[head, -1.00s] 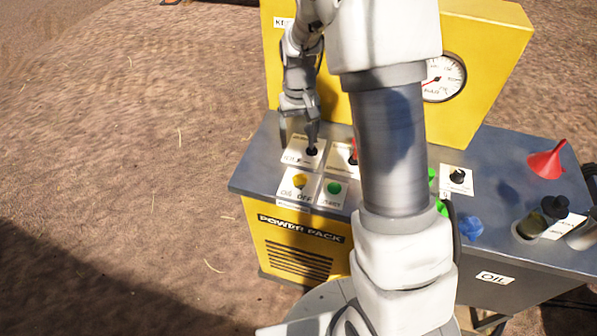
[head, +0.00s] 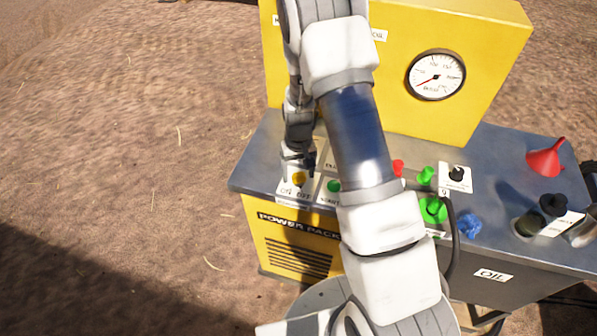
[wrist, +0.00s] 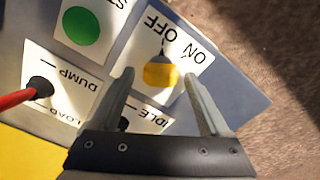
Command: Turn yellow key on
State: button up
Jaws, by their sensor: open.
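The yellow key (head: 299,178) sits on a white plate marked ON and OFF at the front left corner of the power pack's top. In the wrist view the yellow key (wrist: 160,74) lies between and just beyond the fingertips, with its dark pointer toward the OFF side. My gripper (head: 298,160) is above and just behind the key, pointing down. In the wrist view my gripper (wrist: 158,76) is open, with one finger on each side of the key and nothing held. I cannot tell whether a finger touches it.
A green start button (wrist: 82,26) is beside the key plate. A red dump/load lever (wrist: 18,98) and a partly hidden idle knob (wrist: 124,123) are close to the gripper. The yellow panel with a gauge (head: 436,75) rises behind. Open dirt ground lies left.

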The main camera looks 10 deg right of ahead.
grip_shut()
dwell(0.4)
jog(key=shift+m, duration=0.3)
jog(key=shift+f+m+b, duration=0.1)
jog(key=shift+m+b, duration=0.55)
jog(key=shift+m, duration=0.25)
jog(key=m+b, duration=0.1)
jog(key=m, duration=0.2)
jog(key=shift+d+m, duration=0.15)
jog(key=shift+m, duration=0.15)
jog(key=m, duration=0.6)
jog(key=shift+s+d, duration=0.1)
jog(key=shift+s, duration=0.05)
grip_release()
